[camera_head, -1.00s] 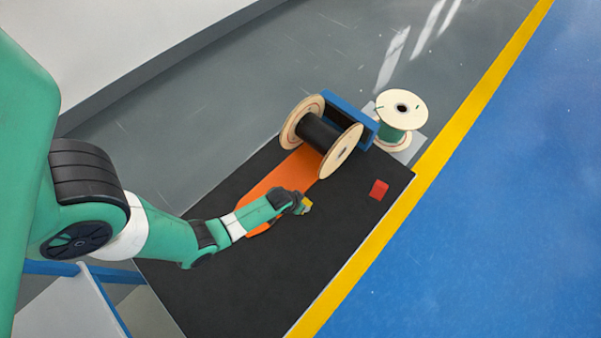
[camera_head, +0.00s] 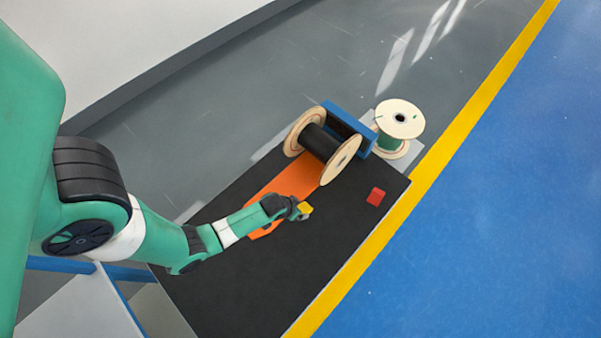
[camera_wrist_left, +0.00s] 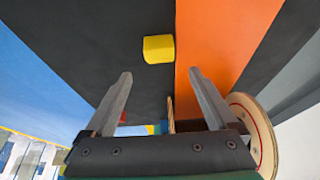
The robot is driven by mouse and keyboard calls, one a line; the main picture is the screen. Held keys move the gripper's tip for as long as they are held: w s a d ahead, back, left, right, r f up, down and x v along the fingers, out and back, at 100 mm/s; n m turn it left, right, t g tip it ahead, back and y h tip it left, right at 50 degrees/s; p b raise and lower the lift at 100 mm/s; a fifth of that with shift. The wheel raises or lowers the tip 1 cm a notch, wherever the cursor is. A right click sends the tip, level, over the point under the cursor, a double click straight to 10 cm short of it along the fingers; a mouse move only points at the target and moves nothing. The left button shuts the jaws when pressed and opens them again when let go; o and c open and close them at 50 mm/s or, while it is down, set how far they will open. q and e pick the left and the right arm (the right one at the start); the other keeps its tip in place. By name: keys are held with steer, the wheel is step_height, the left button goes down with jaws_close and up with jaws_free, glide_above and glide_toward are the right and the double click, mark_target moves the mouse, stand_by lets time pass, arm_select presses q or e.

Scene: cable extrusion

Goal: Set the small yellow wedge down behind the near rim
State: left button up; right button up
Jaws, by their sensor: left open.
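The small yellow wedge (camera_head: 306,208) is by the tip of my left gripper (camera_head: 300,214) in the head view. In the left wrist view the wedge (camera_wrist_left: 158,49) appears over the black mat, close to the edge of the orange strip. It lies beyond the fingertips of my left gripper (camera_wrist_left: 160,78), whose fingers are spread and empty. The head view shows a reel with black cable (camera_head: 319,143) and two wooden rims; its near rim (camera_head: 342,161) stands up and right of the wedge. I cannot tell whether the wedge touches the mat. My right gripper is not in view.
The black mat (camera_head: 262,288) carries the orange strip (camera_head: 297,180) under the reel. A red block (camera_head: 375,197) lies to the right. A blue block (camera_head: 347,126) stands behind the reel, with a green-wound spool (camera_head: 399,120) beyond. The mat's lower part is bare.

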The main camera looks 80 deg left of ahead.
arm_select(q)
steer(key=p+v, duration=0.3)
steer(key=v, duration=0.2)
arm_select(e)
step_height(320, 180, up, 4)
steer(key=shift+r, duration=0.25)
